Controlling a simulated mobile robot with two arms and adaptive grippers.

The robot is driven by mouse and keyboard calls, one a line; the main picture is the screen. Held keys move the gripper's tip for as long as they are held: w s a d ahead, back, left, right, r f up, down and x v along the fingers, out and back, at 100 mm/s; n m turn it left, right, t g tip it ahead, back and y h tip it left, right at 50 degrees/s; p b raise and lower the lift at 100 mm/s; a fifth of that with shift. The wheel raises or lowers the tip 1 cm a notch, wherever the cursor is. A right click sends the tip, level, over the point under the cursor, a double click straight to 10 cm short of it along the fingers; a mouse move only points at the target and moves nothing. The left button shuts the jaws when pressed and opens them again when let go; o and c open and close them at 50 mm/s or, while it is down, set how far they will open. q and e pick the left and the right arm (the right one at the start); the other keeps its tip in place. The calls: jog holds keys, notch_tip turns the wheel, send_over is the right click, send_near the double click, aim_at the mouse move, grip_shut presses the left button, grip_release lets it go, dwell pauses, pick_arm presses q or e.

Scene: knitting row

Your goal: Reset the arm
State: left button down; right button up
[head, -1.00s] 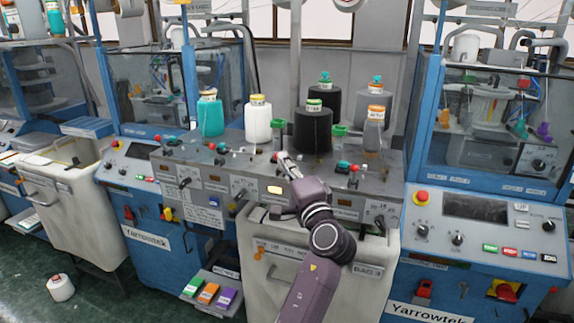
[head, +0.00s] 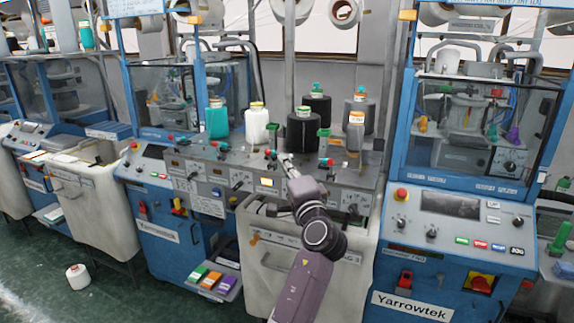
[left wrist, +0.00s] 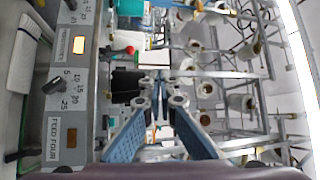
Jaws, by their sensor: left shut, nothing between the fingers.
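My left arm rises from the bottom middle of the head view, and its gripper (head: 284,160) is in front of the grey shelf (head: 228,158) of the middle machine. In the left wrist view the two blue fingers of the left gripper (left wrist: 158,90) come together, shut and empty. Behind the gripper stand a teal cone (head: 216,121), a white cone (head: 257,125), a black cone (head: 303,130) and a grey cone (head: 355,131). My right gripper is in no view.
Blue knitting machines stand left and right, the right one with a control panel (head: 450,232). A white bin (head: 285,285) is below the shelf.

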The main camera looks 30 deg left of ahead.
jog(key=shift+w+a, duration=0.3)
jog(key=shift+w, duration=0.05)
